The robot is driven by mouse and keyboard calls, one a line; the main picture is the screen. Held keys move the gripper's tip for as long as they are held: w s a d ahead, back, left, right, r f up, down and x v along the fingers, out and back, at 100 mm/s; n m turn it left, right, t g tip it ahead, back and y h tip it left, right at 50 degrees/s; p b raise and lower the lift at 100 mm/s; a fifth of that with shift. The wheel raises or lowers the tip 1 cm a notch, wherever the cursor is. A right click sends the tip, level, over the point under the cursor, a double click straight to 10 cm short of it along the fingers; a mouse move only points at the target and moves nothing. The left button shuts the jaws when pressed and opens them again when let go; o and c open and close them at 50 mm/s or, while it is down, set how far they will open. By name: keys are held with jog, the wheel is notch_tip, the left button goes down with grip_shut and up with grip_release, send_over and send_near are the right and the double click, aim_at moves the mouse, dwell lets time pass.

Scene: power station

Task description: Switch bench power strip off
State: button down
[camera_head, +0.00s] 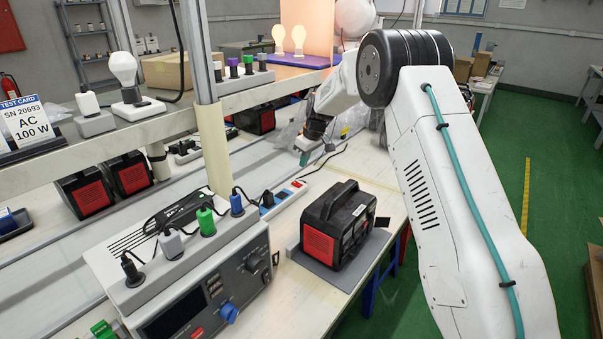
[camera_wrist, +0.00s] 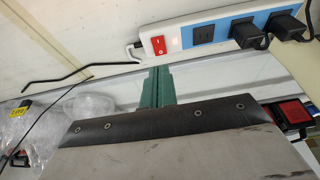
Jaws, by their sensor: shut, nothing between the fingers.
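The bench power strip (camera_head: 283,202) is white with blue socket faces and lies on the bench in the middle of the head view. Its red rocker switch (camera_head: 299,184) is at the far end. In the wrist view the strip (camera_wrist: 192,40) crosses the top, with the red switch (camera_wrist: 158,45) at its left end. Black plugs (camera_wrist: 247,34) sit in its sockets. My gripper (camera_head: 304,158) has green fingers, shut and empty, beyond the switch in the head view. In the wrist view the fingertips (camera_wrist: 157,70) are just below the switch, apparently apart from it. I cannot tell the rocker's position.
A black and red power unit (camera_head: 338,228) stands on a grey mat right of the strip. A bench instrument with a plug row (camera_head: 190,262) stands in front. Clear plastic wrap (camera_wrist: 55,125) and a thin black cable (camera_wrist: 60,82) lie near the fingers.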

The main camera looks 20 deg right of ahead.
jog(key=v, duration=0.5)
jog(key=shift+s, duration=0.15)
jog(key=shift+w+a+r, duration=0.25)
jog(key=shift+w+a, duration=0.05)
jog(key=shift+w, duration=0.4)
send_near(295, 182)
jog(key=x, duration=0.5)
jog(key=shift+a, duration=0.1)
jog(key=shift+x, duration=0.8)
